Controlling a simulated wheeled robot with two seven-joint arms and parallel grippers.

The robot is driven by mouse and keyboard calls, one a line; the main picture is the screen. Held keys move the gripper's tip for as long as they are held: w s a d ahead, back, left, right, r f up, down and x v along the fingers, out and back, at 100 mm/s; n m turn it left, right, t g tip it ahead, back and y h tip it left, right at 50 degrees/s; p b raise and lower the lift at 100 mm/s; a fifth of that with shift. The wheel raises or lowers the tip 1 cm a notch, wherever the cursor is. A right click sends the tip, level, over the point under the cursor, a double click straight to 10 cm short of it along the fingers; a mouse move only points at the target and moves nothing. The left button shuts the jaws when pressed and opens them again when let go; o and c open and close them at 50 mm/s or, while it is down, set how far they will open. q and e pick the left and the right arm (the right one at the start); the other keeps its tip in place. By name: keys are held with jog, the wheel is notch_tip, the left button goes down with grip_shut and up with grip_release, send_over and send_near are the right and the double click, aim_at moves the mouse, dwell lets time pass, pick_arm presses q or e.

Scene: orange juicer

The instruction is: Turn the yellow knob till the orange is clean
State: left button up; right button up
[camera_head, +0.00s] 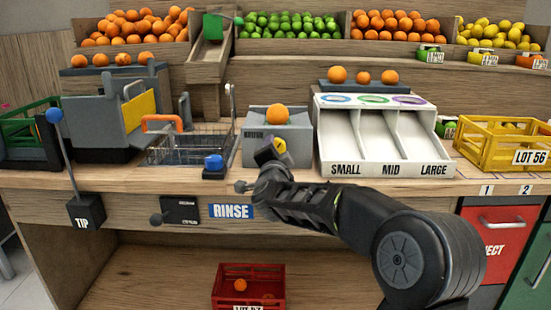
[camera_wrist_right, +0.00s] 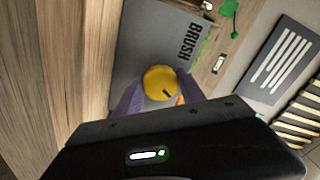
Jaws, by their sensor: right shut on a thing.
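The grey brush box (camera_head: 255,155) stands on the wooden counter, with an orange (camera_head: 277,113) resting on its top. The yellow knob (camera_head: 279,146) is on the front of the box. In the right wrist view the knob (camera_wrist_right: 160,83) shows a dark mark and sits between the two fingers. My right gripper (camera_head: 268,155) is at the box front, shut on the knob; the fingers (camera_wrist_right: 158,98) lie on either side of it. The orange is mostly hidden behind the knob in the right wrist view. My left gripper is not in view.
A wire basket (camera_head: 180,150) and a blue knob (camera_head: 214,162) stand left of the box. The white sorting tray (camera_head: 375,150) is close on its right. A yellow crate (camera_head: 490,145) is farther right, and a red crate (camera_head: 249,286) is below the counter.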

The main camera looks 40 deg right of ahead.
jog(key=shift+m, duration=0.3)
jog(key=o, duration=1.3)
jog(key=shift+o, duration=0.2)
jog(key=shift+s, duration=0.1)
jog(key=v, duration=0.7)
jog(key=shift+s+a, duration=0.25)
